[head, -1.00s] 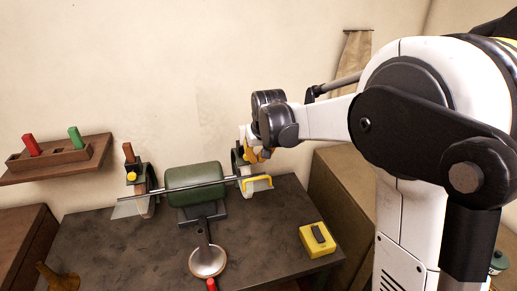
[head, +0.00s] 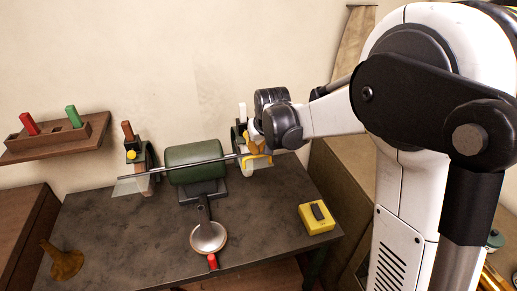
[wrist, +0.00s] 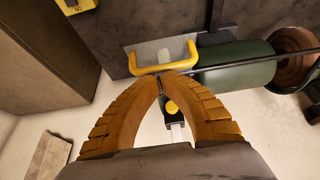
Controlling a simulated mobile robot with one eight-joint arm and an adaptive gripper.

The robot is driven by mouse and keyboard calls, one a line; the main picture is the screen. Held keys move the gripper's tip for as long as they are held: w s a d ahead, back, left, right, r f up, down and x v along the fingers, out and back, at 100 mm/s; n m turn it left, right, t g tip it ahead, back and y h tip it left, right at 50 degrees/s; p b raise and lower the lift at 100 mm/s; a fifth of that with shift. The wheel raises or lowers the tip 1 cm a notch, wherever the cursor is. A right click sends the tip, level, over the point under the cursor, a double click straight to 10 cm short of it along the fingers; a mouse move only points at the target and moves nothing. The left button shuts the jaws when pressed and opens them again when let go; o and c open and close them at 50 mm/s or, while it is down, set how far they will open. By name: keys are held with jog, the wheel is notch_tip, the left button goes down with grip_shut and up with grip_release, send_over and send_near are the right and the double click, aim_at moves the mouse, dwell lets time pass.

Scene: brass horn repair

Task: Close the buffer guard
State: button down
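The buffer has a green motor body (head: 193,161) and stands at the back of the workbench. At its right end is a guard with a yellow handle (head: 258,160). In the wrist view the U-shaped yellow handle (wrist: 190,52) frames a pale plate. My gripper (head: 255,146) is just above this handle, partly hiding it and the right wheel. In the wrist view my orange fingers (wrist: 163,76) come together at the tips, close to the handle's bar. I see nothing between the tips; contact with the handle is unclear.
A round pan-like piece (head: 208,238), a yellow box (head: 316,218) and a brass horn (head: 65,262) are on the workbench (head: 130,240). A rack (head: 60,140) hangs at left.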

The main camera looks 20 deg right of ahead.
jog(key=shift+s+f+t+b, duration=0.4)
jog(key=shift+t+b, duration=0.1)
jog(key=shift+b, duration=0.15)
